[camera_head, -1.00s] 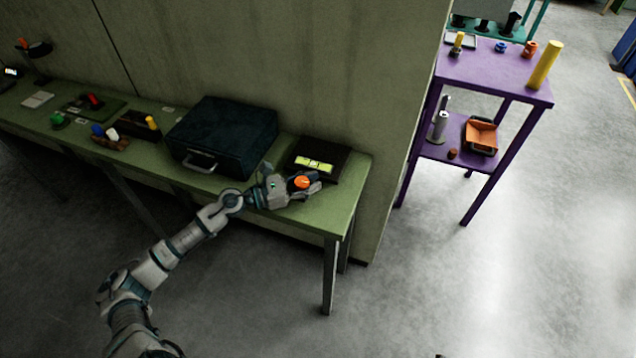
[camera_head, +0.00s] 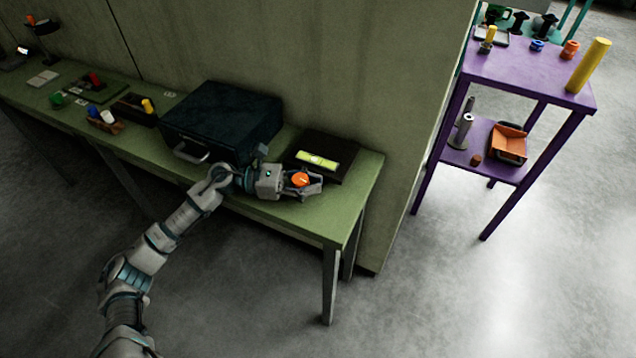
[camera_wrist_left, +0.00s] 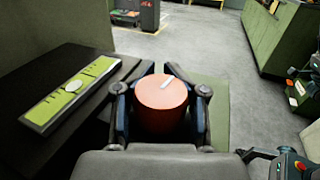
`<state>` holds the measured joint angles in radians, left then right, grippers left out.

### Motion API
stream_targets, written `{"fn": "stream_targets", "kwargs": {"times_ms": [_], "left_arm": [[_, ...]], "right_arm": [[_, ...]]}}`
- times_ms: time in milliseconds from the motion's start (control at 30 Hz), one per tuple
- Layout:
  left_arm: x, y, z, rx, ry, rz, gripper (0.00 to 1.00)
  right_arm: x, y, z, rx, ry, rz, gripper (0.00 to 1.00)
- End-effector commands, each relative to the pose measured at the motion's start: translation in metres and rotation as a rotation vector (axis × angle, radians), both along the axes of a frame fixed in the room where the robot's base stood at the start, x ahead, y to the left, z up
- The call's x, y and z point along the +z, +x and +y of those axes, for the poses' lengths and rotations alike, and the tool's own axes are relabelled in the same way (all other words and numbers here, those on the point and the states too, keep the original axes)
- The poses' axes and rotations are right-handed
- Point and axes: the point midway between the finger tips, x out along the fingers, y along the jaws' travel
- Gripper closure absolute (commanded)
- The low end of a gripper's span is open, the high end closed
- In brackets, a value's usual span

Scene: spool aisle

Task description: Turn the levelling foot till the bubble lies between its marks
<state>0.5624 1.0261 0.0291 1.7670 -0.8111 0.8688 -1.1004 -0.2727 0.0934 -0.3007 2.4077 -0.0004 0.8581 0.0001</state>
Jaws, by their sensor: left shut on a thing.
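The levelling foot is an orange round knob (camera_head: 300,180) with a white line on top, at the front of a dark block (camera_head: 338,149) on the green bench. My left gripper (camera_head: 308,184) is shut on it from the side. In the left wrist view the knob (camera_wrist_left: 162,104) sits between the two fingers, its white line pointing up and right. The yellow-green level vial (camera_head: 318,160) lies on the block; it also shows in the left wrist view (camera_wrist_left: 48,108). Its pale bubble (camera_wrist_left: 74,86) is near mid-length; I cannot tell surely how it lies against the dark marks.
A dark case (camera_head: 222,122) stands on the bench left of the block, close to my left arm. Small coloured items lie farther left on the green bench (camera_head: 350,195). A purple shelf (camera_head: 530,72) stands at the right, with open floor between.

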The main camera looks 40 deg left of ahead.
Motion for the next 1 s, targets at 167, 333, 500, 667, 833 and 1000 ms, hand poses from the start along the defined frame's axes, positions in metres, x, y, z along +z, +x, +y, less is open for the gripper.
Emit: {"fn": "stream_targets", "kwargs": {"times_ms": [167,333,500,667,833,1000], "left_arm": [[-0.002,0.0,0.001,-0.003,0.004,0.004,1.0],[-0.001,0.0,0.002,-0.002,0.003,0.002,1.0],[0.0,0.0,0.002,-0.002,0.003,0.001,0.5],[0.0,0.0,0.001,-0.002,0.002,0.0,0.5],[0.0,-0.001,0.002,-0.002,0.004,0.001,0.5],[-0.001,-0.014,0.021,0.0,0.004,0.004,0.5]], "right_arm": [[-0.001,0.001,0.0,0.0,0.0,0.001,0.6],[0.0,0.001,0.0,0.0,0.0,0.001,0.6],[0.0,0.001,0.0,0.001,-0.001,0.001,0.6],[0.0,0.001,0.0,0.0,0.0,0.001,0.6],[0.0,-0.001,-0.002,-0.003,0.003,0.002,0.6],[0.0,-0.001,-0.002,-0.001,0.002,0.001,0.6]]}}
